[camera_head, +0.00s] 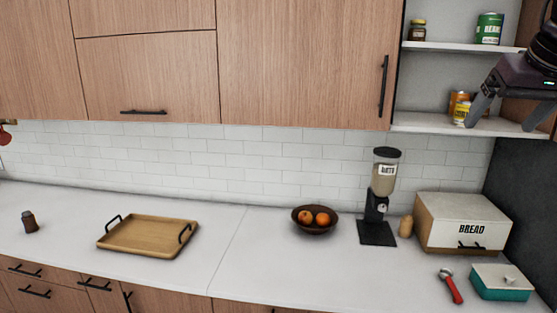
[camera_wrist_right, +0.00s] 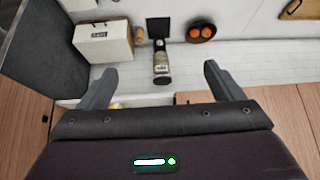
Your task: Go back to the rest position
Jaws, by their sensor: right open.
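My right gripper (camera_head: 507,112) is at the upper right of the head view, in front of the open wall shelves. Its two fingers are spread apart with nothing between them. In the right wrist view the open fingers (camera_wrist_right: 162,83) also show, with the counter and the dispenser far beyond them. My left gripper is not in either view.
Open shelves (camera_head: 465,47) hold a jar, a green can (camera_head: 489,28) and yellow cans (camera_head: 461,113). The counter below bears a wooden tray (camera_head: 150,238), a fruit bowl (camera_head: 315,228), a dispenser (camera_head: 378,205), a bread box (camera_head: 450,235) and a teal box (camera_head: 490,288).

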